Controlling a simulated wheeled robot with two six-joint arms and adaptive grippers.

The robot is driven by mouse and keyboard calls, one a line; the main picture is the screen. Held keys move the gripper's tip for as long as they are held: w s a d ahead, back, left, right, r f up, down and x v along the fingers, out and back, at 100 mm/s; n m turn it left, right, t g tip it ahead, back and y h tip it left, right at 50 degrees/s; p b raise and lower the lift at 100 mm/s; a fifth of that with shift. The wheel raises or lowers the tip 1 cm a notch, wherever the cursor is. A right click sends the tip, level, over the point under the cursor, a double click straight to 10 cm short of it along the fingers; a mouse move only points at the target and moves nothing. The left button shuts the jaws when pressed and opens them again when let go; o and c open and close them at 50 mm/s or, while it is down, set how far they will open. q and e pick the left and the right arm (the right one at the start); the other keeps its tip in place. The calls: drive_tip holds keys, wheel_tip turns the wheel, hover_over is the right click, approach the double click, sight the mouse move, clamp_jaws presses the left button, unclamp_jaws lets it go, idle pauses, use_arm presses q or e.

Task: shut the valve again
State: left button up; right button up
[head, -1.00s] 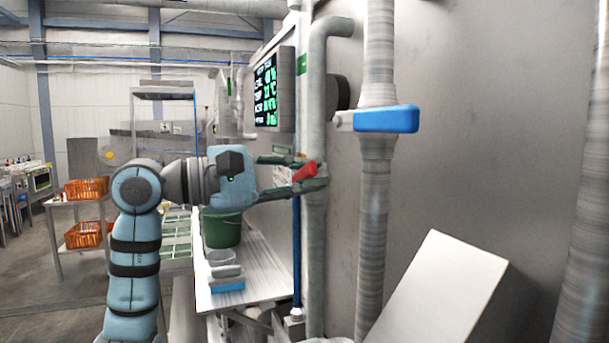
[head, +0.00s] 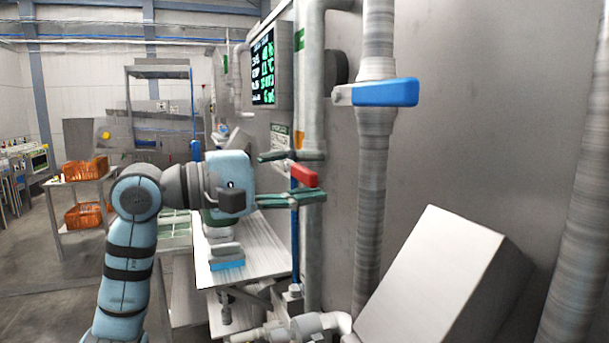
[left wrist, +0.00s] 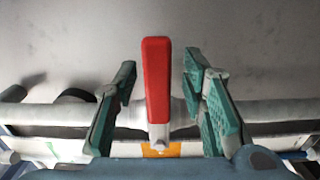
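A red lever (head: 304,176) sits on a grey vertical pipe (head: 312,240) by the wall. My left gripper (head: 318,176) has one green finger above the lever and one below it in the head view. In the left wrist view the red lever (left wrist: 156,75) stands between the two fingers, crosswise to the pipe (left wrist: 265,112). A gap shows on each side, so the gripper is open around it. A blue lever (head: 386,93) lies crosswise on a thicker pipe to the right. My right gripper is not in view.
A display panel (head: 272,70) hangs on the wall above the gripper. A white slanted box (head: 430,275) stands at lower right. A narrow bench (head: 262,245) is below the gripper. A rack with orange crates (head: 85,170) is far left.

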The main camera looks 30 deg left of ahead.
use_arm(q)
drive_tip(key=v, duration=0.7)
drive_tip(key=shift+s+a, duration=0.15)
drive_tip(key=shift+s, duration=0.1)
drive_tip(key=shift+w, duration=0.15)
